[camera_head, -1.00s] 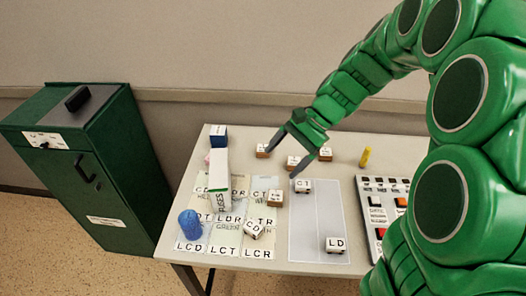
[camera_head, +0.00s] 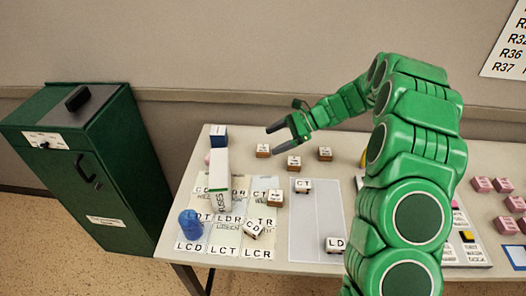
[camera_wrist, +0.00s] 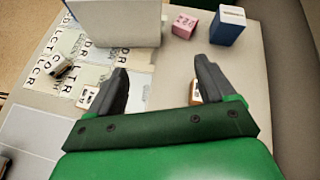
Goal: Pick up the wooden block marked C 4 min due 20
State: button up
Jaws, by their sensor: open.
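Several wooden blocks with white labelled tops stand on the table. Three form a back group: a left block (camera_head: 263,151), a middle block (camera_head: 294,163) and a right block (camera_head: 325,154). Another wooden block (camera_head: 275,198) stands nearer, beside the letter cards. Their small print is unreadable, so I cannot tell which is C 4 min due 20. My gripper (camera_head: 281,133) is open and empty above the back of the table, near the left block. In the wrist view, my gripper (camera_wrist: 160,70) has a wooden block (camera_wrist: 196,93) partly hidden behind its right finger.
A white fuses box (camera_head: 219,180), a blue cup (camera_head: 190,223) and a dark blue box (camera_head: 218,136) stand at left. A marked mat (camera_head: 318,225) holds CT and LD blocks. Several pink blocks (camera_head: 505,186) lie at right. A green cabinet (camera_head: 85,170) stands left.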

aim_at(266, 148)
jog(key=w+f+m, duration=0.1)
jog(key=w+f, duration=0.1)
jog(key=f, duration=0.1)
jog(key=w+d+f+m+t+y, duration=0.1)
jog(key=w+f, duration=0.2)
jog(key=w+f+m, duration=0.2)
jog(key=w+f, duration=0.1)
jog(key=shift+w+d+f+t+y, duration=0.25)
jog(key=shift+d+f+t+y, duration=0.05)
jog(key=shift+d+f+t, duration=0.1)
jog(key=shift+x, duration=3.85)
jog(key=c, duration=1.1)
